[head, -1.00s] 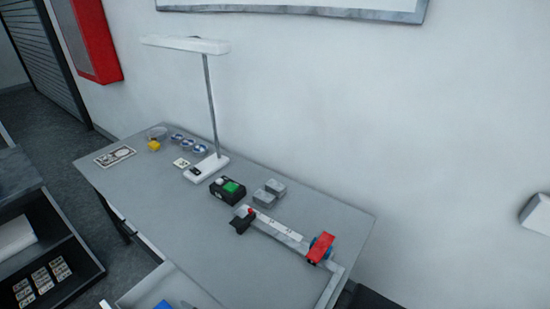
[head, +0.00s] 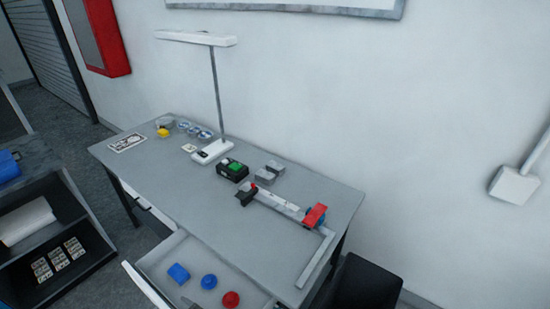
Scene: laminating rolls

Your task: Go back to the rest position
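Neither of my grippers is in the head view. The grey table (head: 235,222) stands against the white wall. A black box with a green top (head: 233,170) is right of the lamp base. A long ruler-like bar (head: 276,201) with a red block (head: 314,215) at its right end lies at the table's right part. Two grey blocks (head: 268,170) lie behind it. An open drawer (head: 162,262) at the front holds a blue block (head: 178,273), a blue round piece (head: 209,281) and a red round piece (head: 231,299).
A dark shelf unit (head: 84,212) with several small labelled cards (head: 60,259) stands at the left. A black object (head: 364,284) is right of the table. A white fixture (head: 514,184) is on the wall. A printed card (head: 127,142) lies at the table's left end.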

